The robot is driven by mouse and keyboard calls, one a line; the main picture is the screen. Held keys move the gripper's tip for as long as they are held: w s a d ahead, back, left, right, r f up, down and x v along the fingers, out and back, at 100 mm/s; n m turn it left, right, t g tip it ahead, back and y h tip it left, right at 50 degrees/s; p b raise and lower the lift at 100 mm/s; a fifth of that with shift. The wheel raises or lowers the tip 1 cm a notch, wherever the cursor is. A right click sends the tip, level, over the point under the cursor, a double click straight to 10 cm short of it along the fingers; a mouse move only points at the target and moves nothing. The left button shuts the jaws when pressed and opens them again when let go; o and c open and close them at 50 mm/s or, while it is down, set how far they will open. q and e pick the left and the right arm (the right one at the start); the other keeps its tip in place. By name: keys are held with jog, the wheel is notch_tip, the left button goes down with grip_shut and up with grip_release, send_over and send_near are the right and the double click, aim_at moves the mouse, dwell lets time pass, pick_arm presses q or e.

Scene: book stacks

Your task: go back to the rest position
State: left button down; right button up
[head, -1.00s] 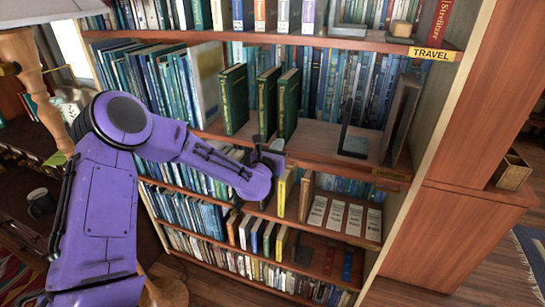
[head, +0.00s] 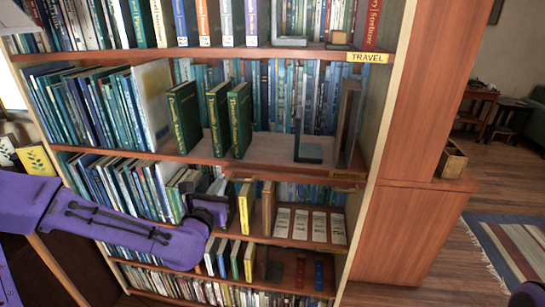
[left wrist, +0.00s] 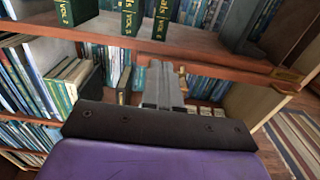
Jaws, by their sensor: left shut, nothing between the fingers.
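My left arm comes in from the left in the head view. Its gripper (head: 226,188) is in front of the shelf below the green volumes, beside a yellow book (head: 245,208). In the left wrist view the gripper's fingers (left wrist: 163,80) are together with nothing between them. Green volumes (head: 211,118) stand on the shelf above, a little apart from each other. My right gripper does not show; only a dark rounded piece is at the lower right corner of the head view.
A dark bookend (head: 308,150) stands right of the green volumes. A wooden box (head: 452,160) sits on the low cabinet at right. Open floor and a striped rug (head: 500,245) lie beyond.

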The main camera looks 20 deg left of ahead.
pick_arm(q)
jog(key=s+d+f+m+g, duration=0.1)
jog(key=s+f+m+g, duration=0.25)
jog(key=f+m, duration=0.65)
jog(key=s+d+f+m+g, duration=0.1)
jog(key=s+f+m+g, duration=0.25)
jog(key=f+m, duration=0.7)
jog(key=s+f+m+g, duration=0.3)
jog(key=s+f+m, duration=0.2)
jog(key=s+f, duration=0.3)
jog(key=s+d+f+m+g, duration=0.1)
jog(key=s+f+m+g, duration=0.3)
jog(key=s+f, duration=0.5)
jog(key=s+m, duration=0.2)
jog(key=s, duration=0.5)
jog(key=shift+s+d, duration=0.25)
jog(key=shift+s, duration=0.1)
